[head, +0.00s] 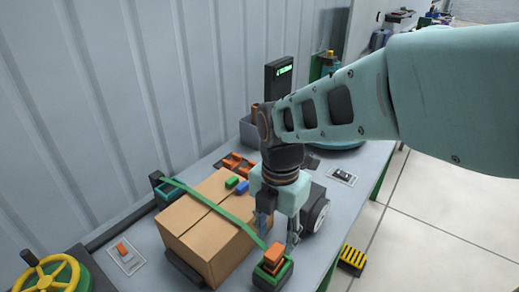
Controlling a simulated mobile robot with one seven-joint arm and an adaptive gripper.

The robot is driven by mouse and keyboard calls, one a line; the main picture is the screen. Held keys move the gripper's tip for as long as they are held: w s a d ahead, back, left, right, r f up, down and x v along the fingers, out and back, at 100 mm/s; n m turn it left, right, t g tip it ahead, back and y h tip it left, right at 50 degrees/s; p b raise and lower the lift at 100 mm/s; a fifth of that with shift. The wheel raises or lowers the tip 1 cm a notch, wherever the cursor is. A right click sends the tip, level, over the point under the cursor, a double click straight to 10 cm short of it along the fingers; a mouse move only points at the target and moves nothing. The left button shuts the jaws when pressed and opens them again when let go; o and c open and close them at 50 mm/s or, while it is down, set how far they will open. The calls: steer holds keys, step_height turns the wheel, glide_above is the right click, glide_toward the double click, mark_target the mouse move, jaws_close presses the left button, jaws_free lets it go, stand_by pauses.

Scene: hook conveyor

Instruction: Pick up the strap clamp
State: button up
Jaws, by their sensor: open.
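A cardboard box (211,220) sits on the grey workbench with a green strap (215,206) running over it. The strap ends at the box's near right side by a dark and green block with an orange top (274,257), which looks like the strap clamp. My gripper (280,231) points down just above and behind this clamp, at the box's right side. It is open, with one finger on each side of a gap. The gap looks empty; I cannot tell whether a finger touches the clamp.
A dark wheel-like part (316,208) stands right of my gripper. A switch plate (342,176) is near the bench's right edge. A yellow handwheel (48,277) is at lower left.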

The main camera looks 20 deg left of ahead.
mark_target(275, 250)
steer(key=f, duration=0.7)
steer(key=shift+w+f, duration=0.15)
steer(key=shift+w, duration=0.1)
jaws_close()
